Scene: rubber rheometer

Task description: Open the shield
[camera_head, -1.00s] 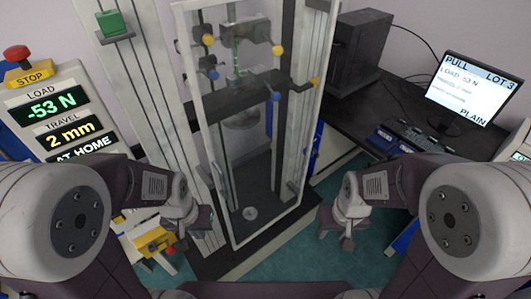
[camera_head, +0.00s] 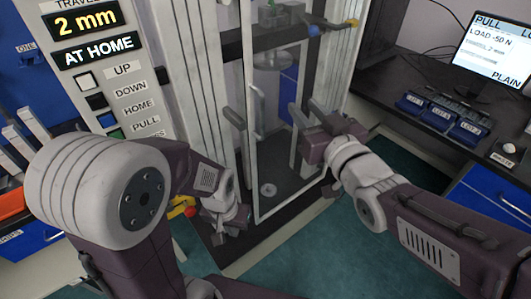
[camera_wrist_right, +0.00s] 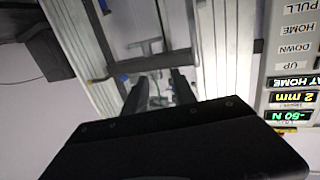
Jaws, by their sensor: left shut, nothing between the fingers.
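The shield (camera_head: 250,190) is a clear panel in a pale frame, standing upright across the front of the test machine. A grey bar handle (camera_head: 258,118) runs along its left side. My right gripper (camera_head: 306,110) is raised in front of the right part of the shield, its two fingers apart and nothing seen between them. In the right wrist view its dark fingers (camera_wrist_right: 160,88) are also apart, pointing at the machine. I cannot tell whether they touch the shield. My left gripper (camera_head: 226,222) is low, left of the shield's bottom corner, shut and empty.
The control panel (camera_head: 110,75) reading AT HOME stands at the left, close to my left arm. A dark desk (camera_head: 400,75) with blue boxes (camera_head: 440,115) and a monitor (camera_head: 497,50) is at the right. Teal floor (camera_head: 300,245) is open in front.

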